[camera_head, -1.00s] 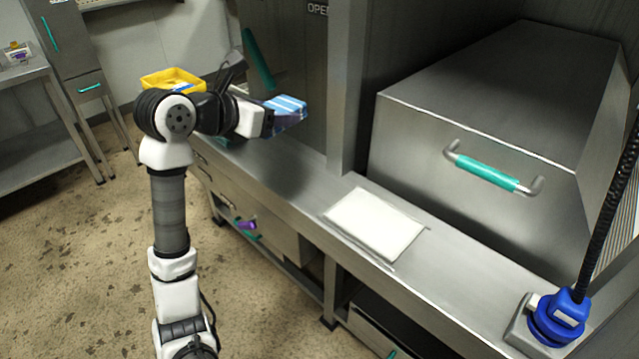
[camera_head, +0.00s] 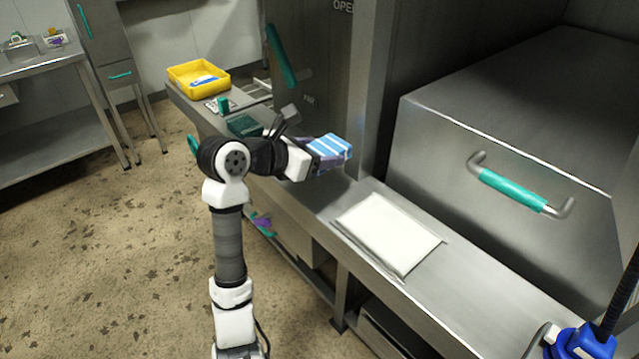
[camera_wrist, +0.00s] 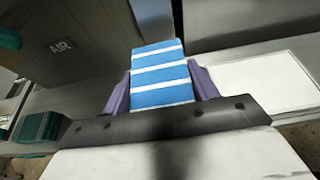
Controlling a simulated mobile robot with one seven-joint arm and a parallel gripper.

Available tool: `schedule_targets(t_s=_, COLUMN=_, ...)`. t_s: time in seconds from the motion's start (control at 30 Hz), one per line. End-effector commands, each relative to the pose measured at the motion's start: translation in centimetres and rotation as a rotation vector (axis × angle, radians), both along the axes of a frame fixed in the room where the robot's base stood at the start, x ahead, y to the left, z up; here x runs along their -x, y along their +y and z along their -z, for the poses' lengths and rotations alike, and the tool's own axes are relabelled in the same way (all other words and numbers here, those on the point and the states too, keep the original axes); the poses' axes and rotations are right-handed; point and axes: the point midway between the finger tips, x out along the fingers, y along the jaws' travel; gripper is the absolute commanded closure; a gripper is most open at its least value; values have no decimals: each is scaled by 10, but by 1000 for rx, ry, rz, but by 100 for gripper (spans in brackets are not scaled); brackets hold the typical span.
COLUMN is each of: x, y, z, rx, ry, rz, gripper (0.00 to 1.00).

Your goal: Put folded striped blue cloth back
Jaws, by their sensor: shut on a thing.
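The folded cloth (camera_head: 333,147) is blue with white stripes. My gripper (camera_head: 322,157) is shut on it and holds it above the steel counter, in front of the upright panel. In the wrist view the cloth (camera_wrist: 160,78) sticks out beyond the two purple fingers, one on each side of it. The cloth's lower end is hidden by the gripper body.
A white rectangular pad (camera_head: 388,232) lies bare on the counter, right of my gripper. A yellow bin (camera_head: 199,77) stands at the counter's far end, with small items and a dark green thing (camera_head: 243,125) nearer. A large steel box with a green handle (camera_head: 513,190) rises behind the pad.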

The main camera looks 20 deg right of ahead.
Motion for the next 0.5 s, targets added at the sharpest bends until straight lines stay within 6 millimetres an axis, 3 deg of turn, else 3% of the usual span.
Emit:
schedule_targets(t_s=0.1, x=0, y=0, z=26, rx=1, ry=5, rz=0, gripper=63)
schedule_targets(t_s=0.2, x=0, y=0, z=40, rx=1, ry=3, rz=1, gripper=63)
schedule_targets(t_s=0.5, x=0, y=0, z=65, rx=0, ry=4, rz=-1, gripper=63)
